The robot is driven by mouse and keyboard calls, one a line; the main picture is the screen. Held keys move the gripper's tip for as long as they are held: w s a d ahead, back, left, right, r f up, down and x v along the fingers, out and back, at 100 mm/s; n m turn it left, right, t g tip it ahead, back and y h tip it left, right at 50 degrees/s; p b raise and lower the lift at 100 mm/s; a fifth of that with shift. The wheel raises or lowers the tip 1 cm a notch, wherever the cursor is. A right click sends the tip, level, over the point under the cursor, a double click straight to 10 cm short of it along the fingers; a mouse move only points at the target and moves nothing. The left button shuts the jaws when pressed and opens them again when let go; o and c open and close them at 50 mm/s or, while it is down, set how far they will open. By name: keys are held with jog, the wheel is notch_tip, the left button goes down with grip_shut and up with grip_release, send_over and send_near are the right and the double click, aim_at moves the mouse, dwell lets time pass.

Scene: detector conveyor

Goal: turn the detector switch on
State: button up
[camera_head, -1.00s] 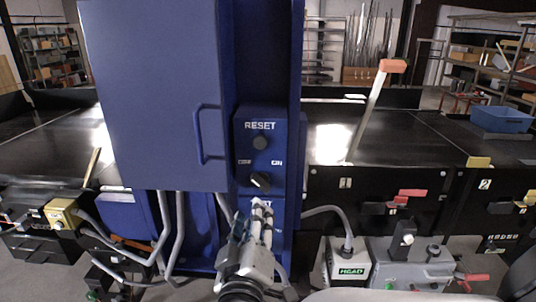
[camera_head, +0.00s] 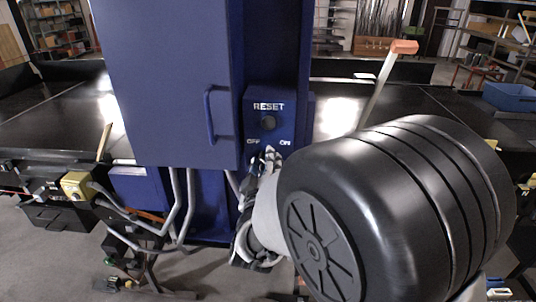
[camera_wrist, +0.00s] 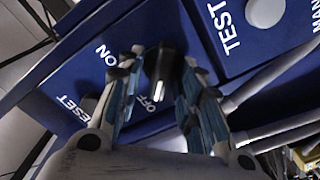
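The detector switch is a black knob (camera_wrist: 163,62) with a white mark, on the blue control panel (camera_wrist: 70,80). In the wrist view its white mark lies near the OFF label; the ON label is on the other side, to the upper left. My gripper (camera_wrist: 162,75) is open, with one finger on each side of the knob. Small gaps seem to show, but contact is hard to judge. In the head view my gripper (camera_head: 264,160) is at the panel just below the OFF and ON labels, and it hides the knob.
A round RESET button (camera_head: 268,122) sits above the switch. A TEST panel with a grey button (camera_wrist: 265,12) is beside it. A blue cabinet door with a handle (camera_head: 211,115) stands left. Grey conduits (camera_head: 176,205) hang below. A lever with an orange end (camera_head: 403,47) rises behind my arm.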

jog(key=shift+c, duration=0.3)
grip_shut()
jog(key=shift+b, duration=0.35)
jog(key=shift+d+m+b, duration=0.15)
jog(key=shift+m+b, duration=2.85)
jog(key=shift+d+m+b, duration=0.15)
jog(key=shift+m+b, duration=2.8)
jog(key=shift+m, duration=0.05)
jog(key=shift+d+m+b, duration=0.15)
jog(key=shift+m+b, duration=2.85)
